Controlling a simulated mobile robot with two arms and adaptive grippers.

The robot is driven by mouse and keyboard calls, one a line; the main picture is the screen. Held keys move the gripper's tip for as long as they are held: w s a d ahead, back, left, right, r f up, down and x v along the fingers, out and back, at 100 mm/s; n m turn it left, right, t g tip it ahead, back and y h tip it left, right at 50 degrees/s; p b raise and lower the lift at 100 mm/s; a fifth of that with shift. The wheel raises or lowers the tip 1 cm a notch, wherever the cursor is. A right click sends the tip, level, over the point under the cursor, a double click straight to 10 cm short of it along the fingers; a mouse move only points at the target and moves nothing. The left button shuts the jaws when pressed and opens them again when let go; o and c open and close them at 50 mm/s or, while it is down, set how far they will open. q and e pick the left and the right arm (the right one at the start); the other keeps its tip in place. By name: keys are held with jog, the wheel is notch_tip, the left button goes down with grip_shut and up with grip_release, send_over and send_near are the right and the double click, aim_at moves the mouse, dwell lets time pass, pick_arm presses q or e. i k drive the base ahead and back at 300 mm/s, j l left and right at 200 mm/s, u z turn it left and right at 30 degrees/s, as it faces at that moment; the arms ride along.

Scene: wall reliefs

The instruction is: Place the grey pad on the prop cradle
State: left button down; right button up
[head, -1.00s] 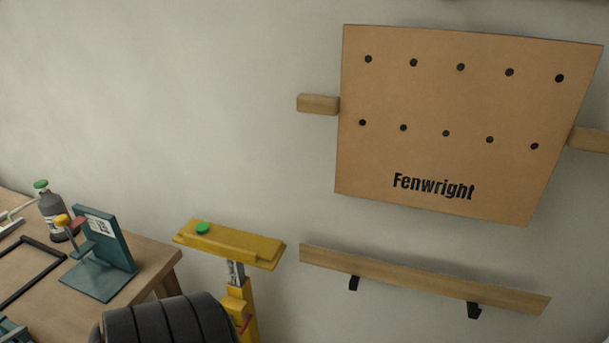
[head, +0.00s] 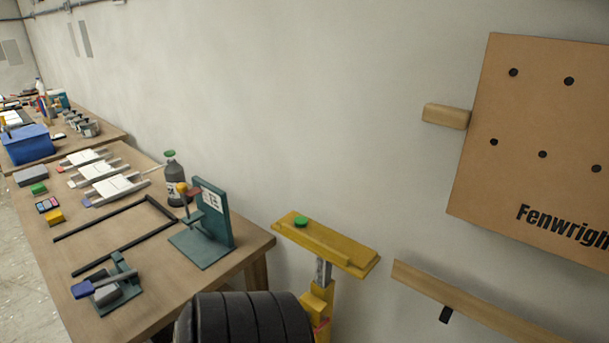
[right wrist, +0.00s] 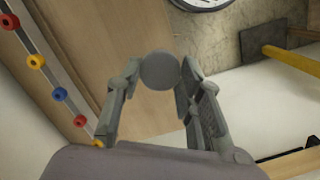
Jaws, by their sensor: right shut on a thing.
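In the right wrist view, my right gripper (right wrist: 160,78) is shut on a round grey pad (right wrist: 159,69), held at its fingertips. In the head view, a yellow prop stands by the wall, and its long flat yellow top, which looks like the prop cradle (head: 340,252), has a raised lip along one side. A small round green pad (head: 301,221) sits near the left end of this top. The prop's lower part is partly hidden by a dark ribbed shape at the bottom. Neither gripper shows in the head view.
A wooden bench (head: 75,235) left of the prop holds a teal stand (head: 217,220), a dark bottle (head: 175,180), a black frame (head: 105,228) and a clamp-like tool (head: 108,286). A Fenwright board (head: 540,140) and a wooden rail (head: 470,300) are on the wall at right.

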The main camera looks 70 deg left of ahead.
aim_at(349, 249)
jog(key=j+u, duration=0.1)
jog(key=u, duration=1.65)
jog(key=i+j+u, duration=0.45)
